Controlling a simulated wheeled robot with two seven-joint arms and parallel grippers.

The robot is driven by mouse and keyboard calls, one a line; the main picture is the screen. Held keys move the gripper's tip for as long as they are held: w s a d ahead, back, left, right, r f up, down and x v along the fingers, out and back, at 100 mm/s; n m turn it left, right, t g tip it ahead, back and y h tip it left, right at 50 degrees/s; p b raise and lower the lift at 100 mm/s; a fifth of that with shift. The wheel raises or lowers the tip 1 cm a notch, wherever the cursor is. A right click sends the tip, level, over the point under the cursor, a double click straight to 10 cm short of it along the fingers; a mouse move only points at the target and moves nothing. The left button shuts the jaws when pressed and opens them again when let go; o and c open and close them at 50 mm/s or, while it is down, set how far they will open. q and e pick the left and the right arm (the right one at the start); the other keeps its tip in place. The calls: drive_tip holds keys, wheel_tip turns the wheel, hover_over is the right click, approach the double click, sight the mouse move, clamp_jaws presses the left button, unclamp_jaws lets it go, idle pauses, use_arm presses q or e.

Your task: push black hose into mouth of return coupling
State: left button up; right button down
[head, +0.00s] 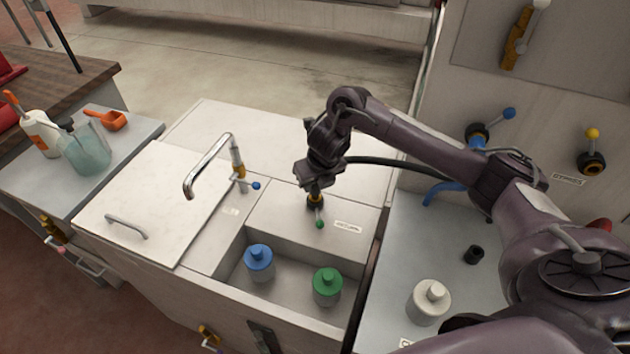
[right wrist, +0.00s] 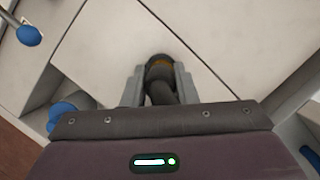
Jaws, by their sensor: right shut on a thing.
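The black hose (head: 385,163) runs from my right gripper (head: 314,184) off to the right, behind my right arm. My right gripper is shut on the hose near its end and sits right above the return coupling (head: 316,202), a small brass fitting with a green-tipped lever beside the RETURN label. In the right wrist view, the hose (right wrist: 163,92) is between the two fingers, with a brass ring (right wrist: 160,63) just beyond it. The coupling's mouth is hidden, so I cannot tell whether the hose end is inside it or only over it. My left gripper is not in view.
A bent metal faucet (head: 208,165) and a blue-tipped valve (head: 240,172) stand left of the gripper.

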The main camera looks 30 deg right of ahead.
drive_tip(key=shift+f+b, duration=0.85)
drive_tip(key=shift+f, duration=0.25)
drive_tip(key=c, duration=1.1)
unclamp_jaws()
drive_tip(key=p+v, duration=0.2)
drive_tip(key=v, duration=0.6)
drive_tip(key=shift+p, duration=0.3)
drive_tip(key=shift+f, duration=0.15)
